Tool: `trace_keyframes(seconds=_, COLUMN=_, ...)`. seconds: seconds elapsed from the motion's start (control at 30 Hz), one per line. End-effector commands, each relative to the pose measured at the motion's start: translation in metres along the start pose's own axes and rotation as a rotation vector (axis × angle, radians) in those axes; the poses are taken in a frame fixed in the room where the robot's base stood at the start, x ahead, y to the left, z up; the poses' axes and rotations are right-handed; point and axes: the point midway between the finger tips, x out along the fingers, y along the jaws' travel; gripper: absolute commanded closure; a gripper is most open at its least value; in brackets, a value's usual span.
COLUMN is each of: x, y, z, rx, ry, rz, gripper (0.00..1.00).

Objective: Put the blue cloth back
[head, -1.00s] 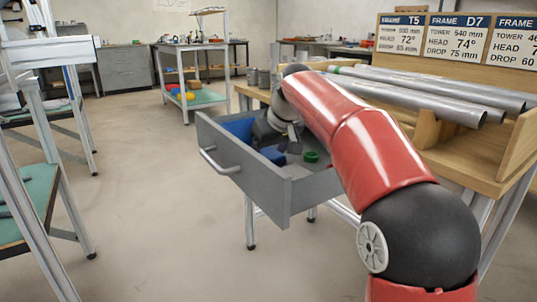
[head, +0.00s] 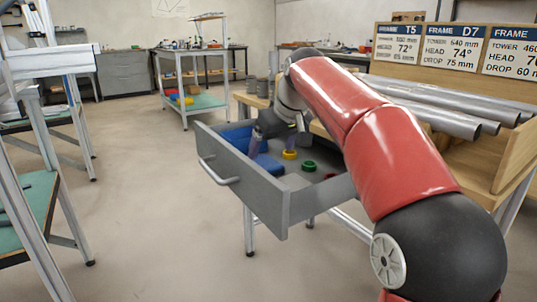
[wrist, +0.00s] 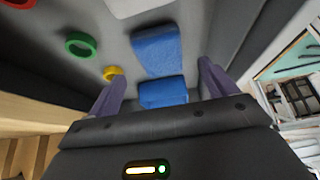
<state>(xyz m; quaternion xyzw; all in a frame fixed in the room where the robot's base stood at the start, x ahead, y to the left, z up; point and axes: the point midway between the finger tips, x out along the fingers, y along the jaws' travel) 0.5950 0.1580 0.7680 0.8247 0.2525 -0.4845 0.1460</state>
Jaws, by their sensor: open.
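Blue cloth lies in the open grey drawer. In the wrist view it shows as two blue patches, a larger flat one (wrist: 157,50) and a smaller one (wrist: 163,92) nearer my gripper; I cannot tell whether they are one piece. In the head view, blue shows near the front of the drawer (head: 266,165) and farther back (head: 238,136), partly hidden by my gripper. My gripper (wrist: 162,72) is open, pointing down into the drawer (head: 262,195), with its purple-grey fingers on either side of the blue. No contact is visible.
Yellow (head: 290,154), green (head: 309,166) and red (wrist: 18,4) rings lie in the drawer beside the blue. The drawer walls stand close around my gripper. Metal tubes (head: 430,105) lie on the wooden bench at right.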

Motion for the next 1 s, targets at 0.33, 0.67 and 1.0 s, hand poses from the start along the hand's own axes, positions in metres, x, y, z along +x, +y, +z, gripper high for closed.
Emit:
trace_keyframes(seconds=0.33, x=-0.057, y=0.0, z=-0.001, rx=0.001, ry=0.0, rz=-0.001, gripper=0.15)
trace_keyframes(seconds=0.67, x=-0.061, y=0.0, z=0.0, rx=0.0, ry=0.0, rz=-0.001, gripper=0.15)
trace_keyframes(seconds=1.0, x=-0.093, y=-0.002, z=0.045, rx=0.09, ry=-0.011, rz=0.06, gripper=0.15)
